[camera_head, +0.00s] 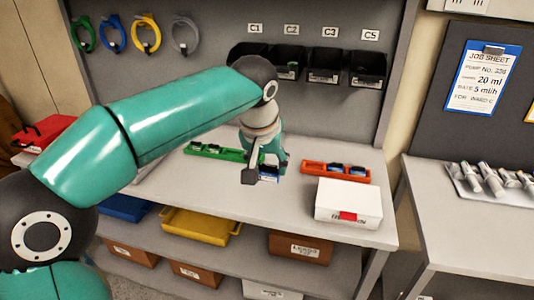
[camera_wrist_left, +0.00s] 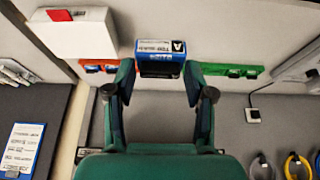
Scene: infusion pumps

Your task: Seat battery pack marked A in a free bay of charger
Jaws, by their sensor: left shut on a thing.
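My left gripper (camera_head: 260,172) is shut on a blue and white battery pack (camera_head: 269,174). In the left wrist view the pack (camera_wrist_left: 160,48) shows a label with the letter A, between the two fingertips (camera_wrist_left: 158,75). The gripper holds it over the bench, between two racks. A long green rack (camera_head: 230,155) lies to the left and has dark-and-blue packs in it; in the left wrist view a black cable runs near this rack (camera_wrist_left: 218,70). An orange rack (camera_head: 313,168) lies to the right with blue packs in it. Its free bays are too small to tell. My right gripper is not in view.
A white box (camera_head: 348,203) with a red label stands at the bench's front right. Black bins (camera_head: 322,70) hang on the back panel. A black plug block (camera_wrist_left: 253,116) is on the panel in the left wrist view. Yellow (camera_head: 200,226) and brown bins sit below.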

